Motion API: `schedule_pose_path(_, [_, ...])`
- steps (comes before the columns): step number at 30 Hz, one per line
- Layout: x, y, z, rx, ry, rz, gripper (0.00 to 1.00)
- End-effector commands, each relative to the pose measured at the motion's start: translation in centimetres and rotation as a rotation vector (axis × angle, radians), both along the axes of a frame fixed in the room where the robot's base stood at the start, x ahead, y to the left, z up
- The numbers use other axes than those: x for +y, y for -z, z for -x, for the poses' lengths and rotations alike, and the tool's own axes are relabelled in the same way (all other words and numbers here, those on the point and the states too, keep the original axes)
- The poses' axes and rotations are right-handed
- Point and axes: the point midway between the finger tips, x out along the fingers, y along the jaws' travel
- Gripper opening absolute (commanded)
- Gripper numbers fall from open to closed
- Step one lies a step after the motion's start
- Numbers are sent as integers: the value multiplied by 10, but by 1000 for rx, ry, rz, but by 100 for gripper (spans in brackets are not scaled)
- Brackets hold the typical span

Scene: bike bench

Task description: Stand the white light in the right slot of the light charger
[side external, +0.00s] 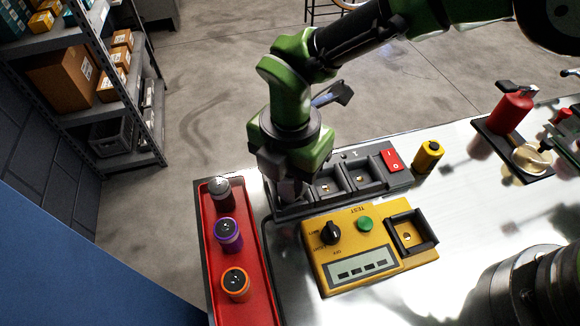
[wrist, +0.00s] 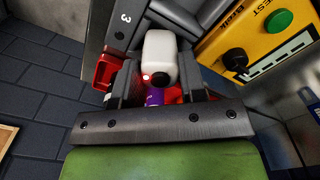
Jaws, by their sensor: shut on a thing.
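The white light (wrist: 160,52) is between the fingers of my gripper (wrist: 157,78) in the wrist view, with a small red spot and a black part on its near end. In the side view my gripper (side external: 288,192) points down over the left end of the dark grey light charger (side external: 398,177) and hides the light. The charger's two other slots show empty there. In the wrist view the charger (wrist: 125,22) carries a "3" beside the light. I cannot tell whether the light's base touches the slot floor.
A red tray (side external: 250,268) holds a grey light (side external: 220,192), a purple light (side external: 229,236) and an orange light (side external: 236,284). A yellow tester (side external: 322,262) with an empty socket sits close in front of the charger. A yellow light (side external: 429,155) stands past the charger's red switch.

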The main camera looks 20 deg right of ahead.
Motion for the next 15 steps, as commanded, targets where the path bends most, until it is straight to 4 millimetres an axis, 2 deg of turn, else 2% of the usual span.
schedule_pose_path(15, [0, 6, 0, 0, 0, 0, 8])
